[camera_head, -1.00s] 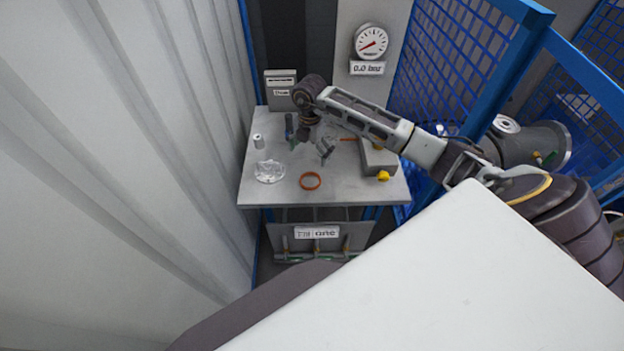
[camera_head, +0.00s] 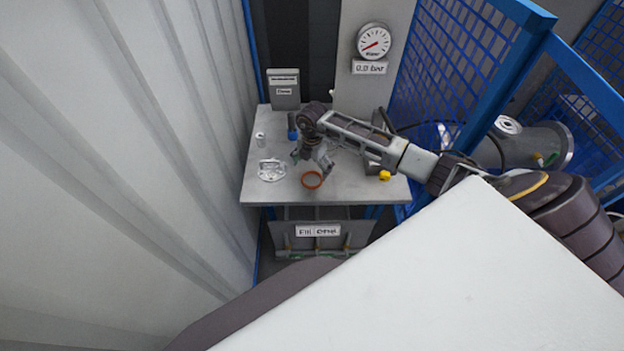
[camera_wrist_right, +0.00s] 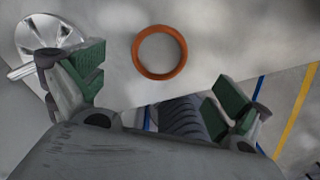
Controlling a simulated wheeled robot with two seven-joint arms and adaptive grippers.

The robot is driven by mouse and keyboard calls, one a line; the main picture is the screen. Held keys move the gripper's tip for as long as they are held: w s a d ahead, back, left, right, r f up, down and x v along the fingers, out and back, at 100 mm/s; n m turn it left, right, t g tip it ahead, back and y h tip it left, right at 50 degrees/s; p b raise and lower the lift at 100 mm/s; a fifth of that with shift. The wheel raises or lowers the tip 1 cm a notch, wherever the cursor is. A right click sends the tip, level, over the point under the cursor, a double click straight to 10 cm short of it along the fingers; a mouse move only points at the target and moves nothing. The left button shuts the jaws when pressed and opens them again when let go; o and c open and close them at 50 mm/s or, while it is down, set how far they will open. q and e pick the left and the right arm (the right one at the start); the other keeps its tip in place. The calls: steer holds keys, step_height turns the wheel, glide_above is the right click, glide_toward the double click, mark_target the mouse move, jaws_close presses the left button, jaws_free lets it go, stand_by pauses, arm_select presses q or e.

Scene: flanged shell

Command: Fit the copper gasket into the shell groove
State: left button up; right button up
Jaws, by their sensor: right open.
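The copper gasket (camera_head: 312,180) is an orange-brown ring lying flat on the grey table, near its front middle. It shows whole in the right wrist view (camera_wrist_right: 159,52). My right gripper (camera_head: 313,162) is just behind and above it. In the right wrist view the green-padded fingers of this gripper (camera_wrist_right: 162,85) stand wide apart with nothing between them, and the ring appears beyond the gap. My left gripper is out of view.
A small pale cylinder (camera_head: 260,139) and a blue upright piece (camera_head: 292,124) stand at the table's left and back. A yellow knob (camera_head: 384,175) is at the right, its box partly behind my arm. Blue mesh fencing (camera_head: 450,70) borders the right.

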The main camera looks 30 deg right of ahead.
mark_target(312, 181)
steer(key=shift+f, duration=0.3)
steer(key=shift+w+f+p, duration=0.1)
steer(key=shift+f+p, duration=0.55)
steer(key=shift+f, duration=1.95)
steer(key=c, duration=1.3)
steer(key=shift+o, duration=0.2)
steer(key=shift+d+r, duration=0.1)
step_height(312, 181, up, 10)
steer(key=b, duration=0.1)
steer(key=shift+b, duration=0.3)
